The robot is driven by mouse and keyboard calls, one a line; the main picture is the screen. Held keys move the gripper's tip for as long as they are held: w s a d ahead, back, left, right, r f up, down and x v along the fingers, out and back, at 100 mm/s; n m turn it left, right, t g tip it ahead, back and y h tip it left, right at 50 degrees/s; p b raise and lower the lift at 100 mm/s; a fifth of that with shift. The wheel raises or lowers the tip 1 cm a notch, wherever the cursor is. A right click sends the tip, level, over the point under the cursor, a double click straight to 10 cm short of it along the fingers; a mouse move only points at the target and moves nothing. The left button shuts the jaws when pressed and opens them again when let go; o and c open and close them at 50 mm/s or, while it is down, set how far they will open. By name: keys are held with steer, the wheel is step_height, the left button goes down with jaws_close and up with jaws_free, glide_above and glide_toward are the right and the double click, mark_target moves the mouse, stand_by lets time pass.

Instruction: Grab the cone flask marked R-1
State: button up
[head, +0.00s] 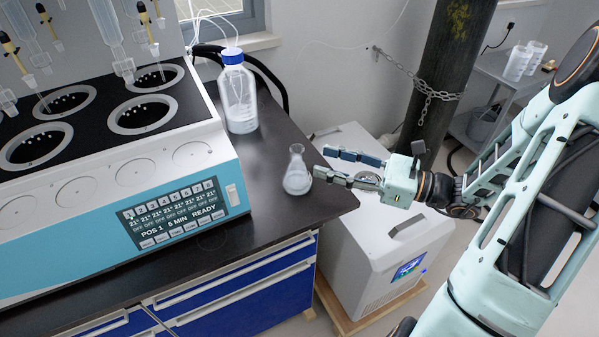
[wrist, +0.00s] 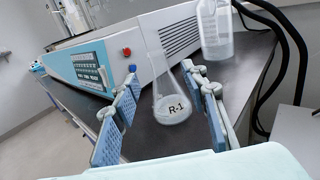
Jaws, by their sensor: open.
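The cone flask marked R-1 (head: 297,172) is clear glass with pale contents and stands upright on the dark bench top near its right edge. In the wrist view the flask (wrist: 172,108) shows its R-1 label facing me. My gripper (head: 322,164) is open, with its fingers pointing left at the flask from the right side. In the wrist view the flask appears in the gap between the two open fingers (wrist: 165,125), nearer the right one. I cannot see either finger touching it.
A multi-position distiller (head: 100,170) stands left of the flask. A clear bottle with a blue cap (head: 238,98) stands behind it on the bench (head: 262,215). A white floor unit (head: 385,245) stands right of the bench, beside a chained dark cylinder (head: 448,75).

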mark_target(297, 168)
steer(key=x, duration=0.8)
steer(key=shift+s+r+b, duration=0.1)
steer(key=shift+r+b, duration=0.05)
steer(key=shift+b, duration=0.25)
jaws_close()
